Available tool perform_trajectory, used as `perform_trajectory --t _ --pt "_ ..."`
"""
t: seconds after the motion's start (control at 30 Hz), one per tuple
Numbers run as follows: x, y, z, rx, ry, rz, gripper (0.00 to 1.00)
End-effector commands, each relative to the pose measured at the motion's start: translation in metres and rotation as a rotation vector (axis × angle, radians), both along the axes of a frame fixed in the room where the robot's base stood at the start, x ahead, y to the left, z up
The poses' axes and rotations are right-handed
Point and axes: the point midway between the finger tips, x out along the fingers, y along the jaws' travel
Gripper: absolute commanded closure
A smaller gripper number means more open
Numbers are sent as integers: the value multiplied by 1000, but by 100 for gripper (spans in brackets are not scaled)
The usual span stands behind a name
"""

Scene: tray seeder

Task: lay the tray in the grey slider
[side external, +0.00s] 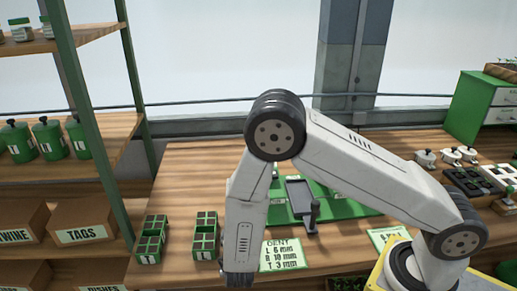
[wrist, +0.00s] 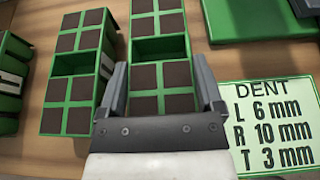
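In the wrist view a green tray (wrist: 161,50) with dark brown square cells and a recessed green middle lies between the two fingers of my gripper (wrist: 160,66). The fingers are apart, one on each side of the tray; I cannot tell how far above it they are or whether they touch it. In the side view my arm hides the gripper and this tray. The grey slider (side external: 297,196) is a dark grey plate with an upright handle, set on a green base (side external: 343,207) behind my arm. It looks empty.
A similar green tray (wrist: 76,62) stands just left of the fingers, and part of another green block (wrist: 10,78) shows at the left edge. A DENT card (wrist: 274,122) lies right of the fingers. Shelves (side external: 90,125) stand at the left.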

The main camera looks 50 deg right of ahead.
Motion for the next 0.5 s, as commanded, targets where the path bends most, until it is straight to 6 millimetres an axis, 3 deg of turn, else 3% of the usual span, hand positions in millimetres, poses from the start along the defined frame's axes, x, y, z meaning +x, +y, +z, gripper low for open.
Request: perform_trajectory --t 0.03,0.1,0.5 --pt "0 0 0 0 0 0 76" --pt "0 0 0 -1 -1 0 94" --pt "0 0 5 0 -1 0 94"
